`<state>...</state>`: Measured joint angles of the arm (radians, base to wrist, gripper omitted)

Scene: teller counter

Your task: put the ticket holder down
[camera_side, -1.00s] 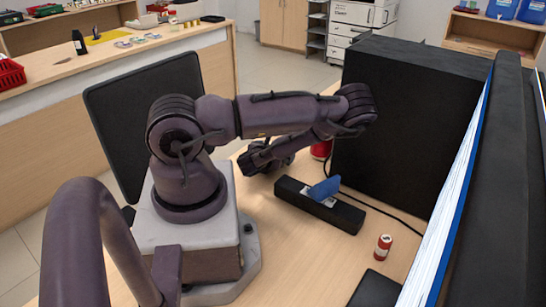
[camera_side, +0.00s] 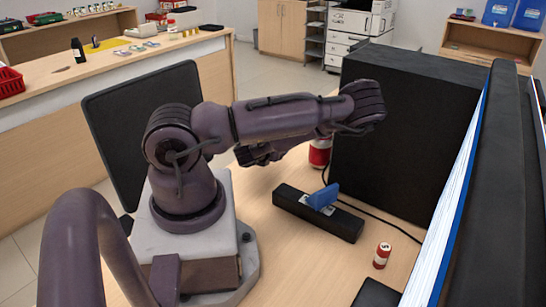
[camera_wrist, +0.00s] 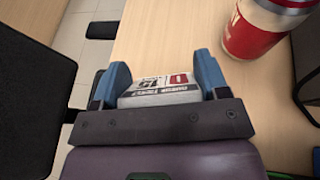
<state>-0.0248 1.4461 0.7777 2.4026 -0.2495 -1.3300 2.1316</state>
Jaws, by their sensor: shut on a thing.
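The ticket holder (camera_wrist: 160,94) shows in the wrist view as a pale block with dark and red print on its face. My gripper (camera_wrist: 157,85) is shut on it, with one blue finger at each side. In the side view my gripper (camera_side: 262,153) is dark and sits beyond my forearm, left of a red and white can. The held ticket holder cannot be made out there. Wood tabletop shows past it in the wrist view. I cannot tell the gap between its underside and the table.
The red and white can (camera_side: 320,152) stands close to my gripper; it also shows in the wrist view (camera_wrist: 262,27). A black bar with a blue piece (camera_side: 318,212) lies on the table. A small can (camera_side: 382,255) stands nearer. A big black box (camera_side: 405,140) stands right, a black screen (camera_side: 140,130) left.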

